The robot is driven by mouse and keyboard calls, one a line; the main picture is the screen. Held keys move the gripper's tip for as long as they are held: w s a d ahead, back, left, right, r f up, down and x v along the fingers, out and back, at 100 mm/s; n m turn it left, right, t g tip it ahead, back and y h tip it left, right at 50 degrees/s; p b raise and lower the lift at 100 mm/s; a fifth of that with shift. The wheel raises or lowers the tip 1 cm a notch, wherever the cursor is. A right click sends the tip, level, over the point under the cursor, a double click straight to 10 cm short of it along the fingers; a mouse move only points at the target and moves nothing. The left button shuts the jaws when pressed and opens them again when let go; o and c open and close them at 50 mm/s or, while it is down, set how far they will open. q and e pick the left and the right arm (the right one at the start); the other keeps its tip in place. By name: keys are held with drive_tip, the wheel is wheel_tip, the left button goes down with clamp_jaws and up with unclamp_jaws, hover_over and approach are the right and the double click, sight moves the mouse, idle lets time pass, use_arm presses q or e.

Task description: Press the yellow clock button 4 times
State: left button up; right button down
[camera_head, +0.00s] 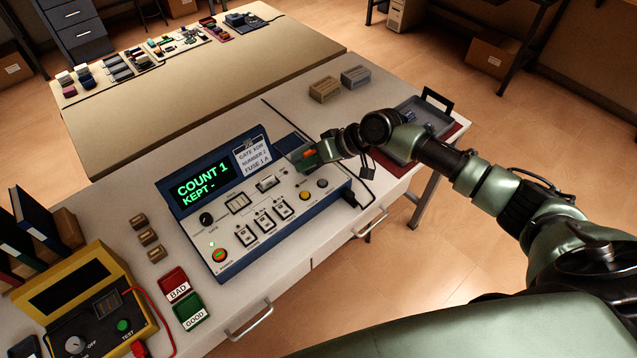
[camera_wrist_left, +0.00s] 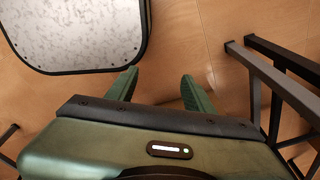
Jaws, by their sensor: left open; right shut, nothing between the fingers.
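The blue-and-white tester console (camera_head: 262,205) stands on the white bench. Its green display (camera_head: 203,184) reads "COUNT 1" and "KEPT -".
A label card (camera_head: 252,156) stands beside the display. A red-and-green button (camera_head: 219,255) is at the console's front left. Red BAD (camera_head: 174,284) and green GOOD (camera_head: 189,311) bins, a yellow meter (camera_head: 85,305) and a grey tray (camera_head: 401,143) are around it.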

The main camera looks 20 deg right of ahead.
drive_tip(key=b, duration=0.7)
hover_over(308, 195)
wheel_tip(308, 195, down, 7)
drive_tip(key=shift+f, duration=0.6)
use_arm(q)
wheel_tip(308, 195, down, 7)
drive_tip(key=s, duration=0.1)
drive_tip(key=shift+s+d+f, duration=0.2)
drive_tip(key=shift+s+d, duration=0.05)
drive_tip(key=shift+d, duration=0.2)
drive_tip(key=shift+s+d, duration=0.1)
drive_tip(key=shift+s, duration=0.05)
use_arm(e)
drive_tip(key=shift+f, duration=0.15)
idle(0.5)
use_arm(q)
drive_tip(key=shift+f+b, duration=0.2)
drive_tip(key=shift+b, duration=0.25)
use_arm(e)
drive_tip(key=shift+f, duration=0.3)
